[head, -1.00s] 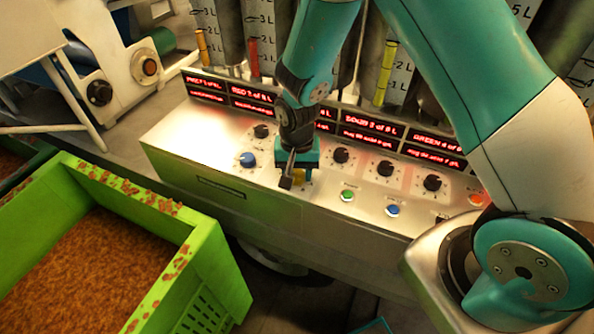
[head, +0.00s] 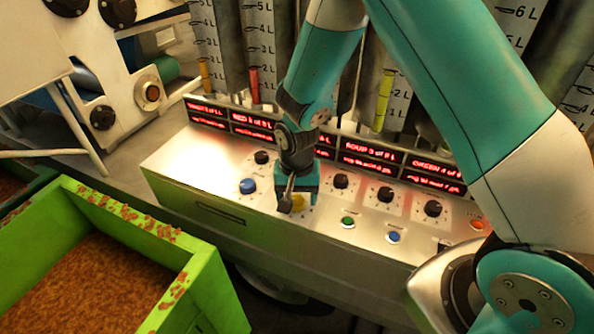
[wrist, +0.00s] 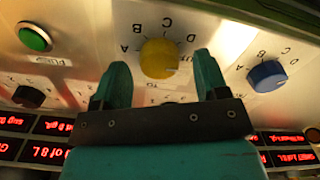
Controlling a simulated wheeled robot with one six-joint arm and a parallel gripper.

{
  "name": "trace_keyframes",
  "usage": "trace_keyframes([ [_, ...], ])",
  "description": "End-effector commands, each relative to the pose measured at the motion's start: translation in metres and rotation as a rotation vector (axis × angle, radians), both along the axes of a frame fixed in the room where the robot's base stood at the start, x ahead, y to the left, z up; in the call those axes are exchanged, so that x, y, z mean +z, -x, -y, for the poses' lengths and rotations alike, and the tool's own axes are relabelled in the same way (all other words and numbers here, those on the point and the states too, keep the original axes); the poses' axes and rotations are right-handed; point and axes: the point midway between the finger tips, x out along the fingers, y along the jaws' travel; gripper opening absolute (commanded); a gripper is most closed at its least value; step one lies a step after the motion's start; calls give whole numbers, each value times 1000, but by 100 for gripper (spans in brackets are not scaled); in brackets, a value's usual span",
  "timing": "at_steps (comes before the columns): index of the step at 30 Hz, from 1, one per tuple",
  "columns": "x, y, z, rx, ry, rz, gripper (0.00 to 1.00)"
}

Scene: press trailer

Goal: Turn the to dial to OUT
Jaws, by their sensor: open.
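The yellow dial (wrist: 159,58) shows in the wrist view, upside down, with letters such as A, C and D around it and a TO label beside it. A small notch shows on its right edge. My gripper (wrist: 160,70) is open, with one finger to each side of the dial and nothing held. I cannot tell if a finger touches it. In the head view the yellow dial (head: 298,200) is partly hidden by my gripper (head: 291,196), which is low over the panel.
A blue dial (wrist: 267,76) is right of the yellow one in the wrist view, with a green button (wrist: 34,37) at left. Black knobs (head: 385,194) and red displays (head: 369,146) line the panel. A green crate (head: 205,275) stands at front left.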

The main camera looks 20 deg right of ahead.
Motion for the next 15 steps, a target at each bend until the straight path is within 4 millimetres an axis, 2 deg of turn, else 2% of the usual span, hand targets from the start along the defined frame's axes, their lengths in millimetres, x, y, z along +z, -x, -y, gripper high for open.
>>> trace_keyframes([
  [5,36,-1,0,0,-2,8,67],
  [15,122,-1,0,0,-1,6,67],
])
